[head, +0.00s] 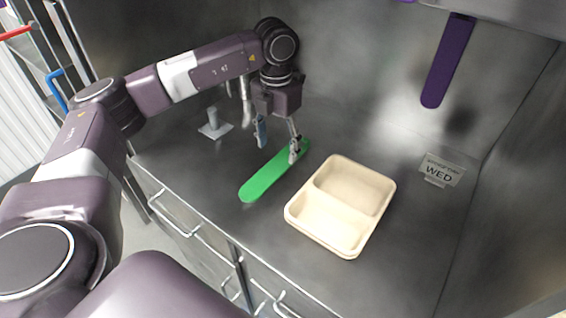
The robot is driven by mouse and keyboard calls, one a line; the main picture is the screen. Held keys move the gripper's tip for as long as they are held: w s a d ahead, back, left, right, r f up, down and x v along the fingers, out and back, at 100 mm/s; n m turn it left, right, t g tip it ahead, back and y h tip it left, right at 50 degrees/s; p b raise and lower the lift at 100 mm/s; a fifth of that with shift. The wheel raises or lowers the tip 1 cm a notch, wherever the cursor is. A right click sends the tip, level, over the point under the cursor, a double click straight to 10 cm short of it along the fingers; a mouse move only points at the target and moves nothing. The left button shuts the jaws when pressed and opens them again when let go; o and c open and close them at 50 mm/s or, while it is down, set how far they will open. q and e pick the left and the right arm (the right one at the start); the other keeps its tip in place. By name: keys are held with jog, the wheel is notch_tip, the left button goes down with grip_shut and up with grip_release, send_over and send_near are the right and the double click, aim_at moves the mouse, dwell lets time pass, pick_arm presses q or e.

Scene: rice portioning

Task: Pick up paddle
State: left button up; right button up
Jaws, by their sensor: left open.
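A long flat green paddle (265,179) lies diagonally on the grey metal counter, left of the two-compartment tray. My left gripper (278,147) points down over the paddle's far end with its two fingers spread apart. One finger is at the paddle's far right end, and the other is to the left of it. The gripper is open with nothing between its fingers. I cannot tell whether a finger touches the paddle. My right gripper is not in view.
A beige tray (318,219) with two empty compartments stands right of the paddle. A grey stand (215,128) is behind at left. A purple paddle-shaped piece (445,65) hangs at upper right. A "WED" label (441,170) is at right. Drawer handles line the front.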

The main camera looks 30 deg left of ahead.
aim_at(277, 165)
pick_arm(q)
jog(key=shift+s+a+f+p, duration=0.1)
jog(key=shift+a+f+p, duration=0.1)
jog(key=shift+f+p, duration=0.6)
notch_tip(277, 165, down, 4)
jog(key=shift+r, duration=0.2)
jog(key=shift+w+f, duration=0.1)
jog(key=shift+w, duration=0.1)
jog(key=shift+c, duration=0.2)
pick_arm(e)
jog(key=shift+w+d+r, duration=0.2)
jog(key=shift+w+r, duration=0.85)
pick_arm(q)
jog(key=c, duration=1.2)
jog(key=shift+c, duration=0.2)
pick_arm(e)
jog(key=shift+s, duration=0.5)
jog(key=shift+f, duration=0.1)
